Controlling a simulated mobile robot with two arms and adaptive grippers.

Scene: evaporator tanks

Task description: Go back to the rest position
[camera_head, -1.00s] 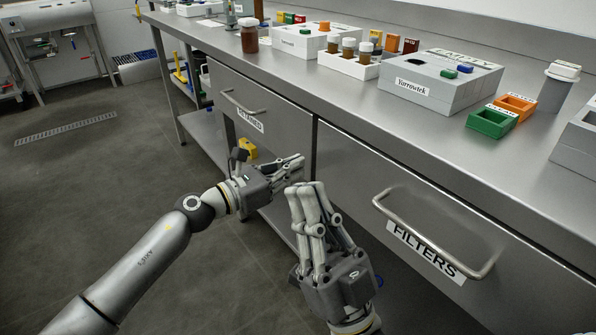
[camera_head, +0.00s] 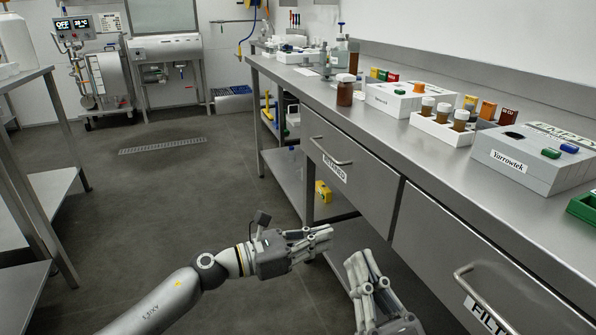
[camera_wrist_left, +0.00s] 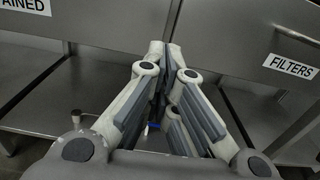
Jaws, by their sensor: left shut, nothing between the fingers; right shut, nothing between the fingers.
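My left gripper (camera_head: 322,238) is shut and empty, in front of the counter's lower shelf in the head view. Its closed fingers also fill the middle of the left wrist view (camera_wrist_left: 163,52). My right gripper (camera_head: 357,262) is shut and empty, lower and to the right, with its fingers pointing up. Its wrist is cut off by the bottom edge. Both grippers are in front of the steel counter, below its top, and hold nothing.
The counter (camera_head: 400,130) runs along the right, with a RETAINED drawer (camera_head: 345,165) and a FILTERS drawer (camera_head: 450,250), both shut. Boxes and a brown jar (camera_head: 345,92) stand on top. A steel rack (camera_head: 40,190) stands at the left. The floor (camera_head: 150,220) between is clear.

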